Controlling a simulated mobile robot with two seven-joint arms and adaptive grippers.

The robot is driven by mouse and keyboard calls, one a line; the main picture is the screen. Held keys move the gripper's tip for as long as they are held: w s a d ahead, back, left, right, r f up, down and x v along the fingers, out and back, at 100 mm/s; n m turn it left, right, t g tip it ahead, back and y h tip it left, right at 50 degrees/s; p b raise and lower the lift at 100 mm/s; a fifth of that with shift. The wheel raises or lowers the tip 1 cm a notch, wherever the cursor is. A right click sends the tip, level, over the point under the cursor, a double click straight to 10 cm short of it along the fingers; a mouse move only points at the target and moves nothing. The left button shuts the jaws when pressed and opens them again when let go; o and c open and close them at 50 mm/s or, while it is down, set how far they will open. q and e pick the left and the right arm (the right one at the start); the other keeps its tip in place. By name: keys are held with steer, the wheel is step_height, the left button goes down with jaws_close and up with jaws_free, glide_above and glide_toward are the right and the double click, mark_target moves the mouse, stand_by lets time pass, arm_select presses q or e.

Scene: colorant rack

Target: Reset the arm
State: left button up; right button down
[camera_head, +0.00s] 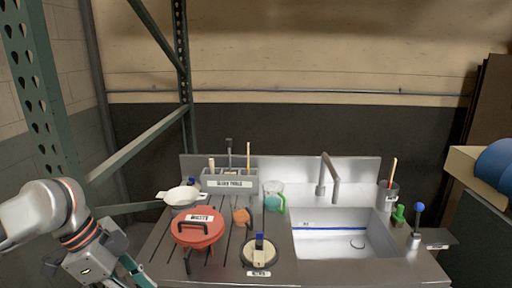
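My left arm comes in from the left edge, white with dark and orange rings at the joint. My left gripper (132,268) is low at the bottom left, to the left of the steel counter (165,262). Its fingers are small and partly cut off by the bottom edge, so I cannot tell whether they are open or shut. I see nothing clearly held in it. My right arm and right gripper are not in view.
A sink (340,242) with a faucet (329,178) is right. A green metal post (48,90) rises left.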

arm_select(q)
steer(key=w+d+f+n+t+h, duration=0.2)
steer(key=w+d+f+n+t, duration=0.1)
steer(key=d+f, duration=0.4)
steer(key=w+d+f+n+t+h, duration=0.25)
steer(key=d+f, duration=0.25)
steer(key=f, duration=0.4)
steer(key=s+a+f+n+t+y, duration=0.2)
steer(key=s+a+f+n+y, duration=0.1)
steer(key=s+a+f, duration=0.2)
steer(key=s+a+f+n+t+y, duration=0.1)
steer(key=s+a+f+n+y, duration=0.2)
steer(key=s+a+f, duration=0.3)
steer(key=s+f+y, duration=0.1)
steer(key=s+f, duration=0.3)
steer(key=f, duration=0.4)
steer(key=shift+s+t, duration=0.25)
steer(key=shift+t, duration=0.1)
steer(key=shift+d+n, duration=0.2)
steer(key=shift+n, duration=0.05)
